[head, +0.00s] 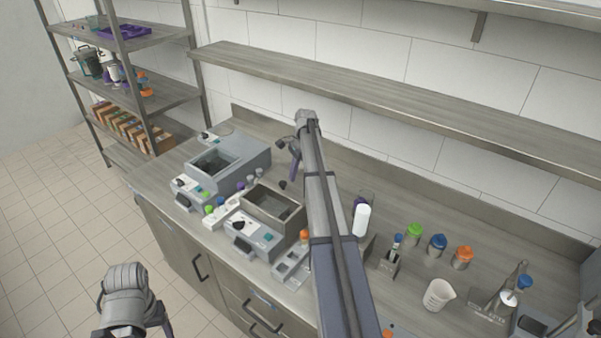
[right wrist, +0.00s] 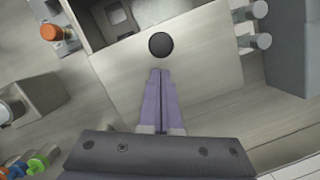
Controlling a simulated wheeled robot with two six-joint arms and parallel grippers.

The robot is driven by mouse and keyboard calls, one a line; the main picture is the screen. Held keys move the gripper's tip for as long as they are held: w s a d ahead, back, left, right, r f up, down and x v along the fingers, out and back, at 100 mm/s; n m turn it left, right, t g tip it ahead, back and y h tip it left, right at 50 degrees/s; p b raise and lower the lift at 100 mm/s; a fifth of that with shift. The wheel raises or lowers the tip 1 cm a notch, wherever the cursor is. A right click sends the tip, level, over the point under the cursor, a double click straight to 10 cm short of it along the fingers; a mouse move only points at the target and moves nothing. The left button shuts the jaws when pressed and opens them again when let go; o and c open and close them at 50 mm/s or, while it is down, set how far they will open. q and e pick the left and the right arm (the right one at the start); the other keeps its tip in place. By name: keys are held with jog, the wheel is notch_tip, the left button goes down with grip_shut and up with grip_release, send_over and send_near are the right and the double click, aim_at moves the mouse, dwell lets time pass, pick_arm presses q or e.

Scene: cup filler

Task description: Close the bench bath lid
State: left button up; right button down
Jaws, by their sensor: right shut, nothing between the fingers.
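The bench bath (head: 262,241) is a grey box with an open basin in the middle of the bench. Its basin also shows at the top of the right wrist view. The lid (right wrist: 205,68) is a pale flat panel with a round black knob (right wrist: 161,44); it stands raised at the back edge of the basin, and its exact tilt is hard to tell. The knob shows behind the bath in the head view (head: 282,184). My right gripper (head: 293,178) is shut and empty, its purple fingertips (right wrist: 161,72) just short of the knob. My left gripper (head: 133,322) hangs off the bench, fingers mostly hidden.
A larger grey device (head: 232,170) with an open well stands left of the bath. Small bottles sit between them. A tube rack (head: 292,265), a white bottle (head: 361,220), coloured-lid jars (head: 437,245) and a beaker (head: 438,294) stand to the right. A shelf (head: 400,95) hangs above.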

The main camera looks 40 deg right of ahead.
jog(key=shift+a, duration=0.35)
jog(key=s+a, duration=0.3)
jog(key=a, duration=0.7)
jog(key=shift+a, duration=0.2)
